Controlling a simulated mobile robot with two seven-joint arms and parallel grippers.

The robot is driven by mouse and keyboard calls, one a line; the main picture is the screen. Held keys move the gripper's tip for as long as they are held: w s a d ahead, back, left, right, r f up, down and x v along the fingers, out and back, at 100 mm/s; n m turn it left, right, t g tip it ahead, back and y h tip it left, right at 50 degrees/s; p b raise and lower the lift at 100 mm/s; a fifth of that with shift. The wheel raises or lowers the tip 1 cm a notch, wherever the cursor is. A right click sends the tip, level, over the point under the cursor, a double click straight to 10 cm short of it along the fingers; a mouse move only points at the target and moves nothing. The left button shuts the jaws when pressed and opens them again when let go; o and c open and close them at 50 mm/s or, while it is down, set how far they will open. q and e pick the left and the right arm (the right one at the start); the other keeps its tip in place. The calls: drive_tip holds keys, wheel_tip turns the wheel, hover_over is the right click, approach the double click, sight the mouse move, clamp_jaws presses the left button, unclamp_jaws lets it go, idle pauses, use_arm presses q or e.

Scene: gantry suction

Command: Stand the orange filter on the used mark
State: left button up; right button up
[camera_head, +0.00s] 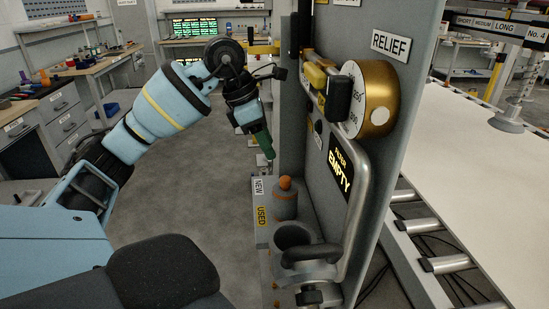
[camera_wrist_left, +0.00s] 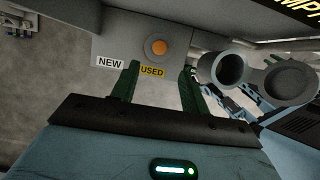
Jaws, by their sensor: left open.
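The orange filter (camera_head: 286,203), a grey cylinder with an orange knob, stands upright on the grey shelf (camera_head: 262,245) beside the panel. In the left wrist view its round orange top (camera_wrist_left: 158,47) shows behind the yellow USED label (camera_wrist_left: 152,71). The USED label (camera_head: 262,216) and white NEW label (camera_head: 258,187) are on the shelf's left edge; the filter is nearer USED. My left gripper (camera_head: 266,150) is open and empty, apart from the filter and above it. In the left wrist view its green fingers (camera_wrist_left: 161,70) appear either side of the USED label. My right gripper is not visible.
An open, empty-looking round housing (camera_head: 295,236) sits in front of the filter, by a thick grey handle pipe (camera_head: 357,200). The tall grey panel (camera_head: 400,110) with a brass RELIEF dial (camera_head: 372,98) and FILTER EMPTY sign (camera_head: 340,171) bounds the right. Open floor lies left.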

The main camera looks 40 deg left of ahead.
use_arm(q)
drive_tip(key=shift+v, duration=1.3)
idle(0.4)
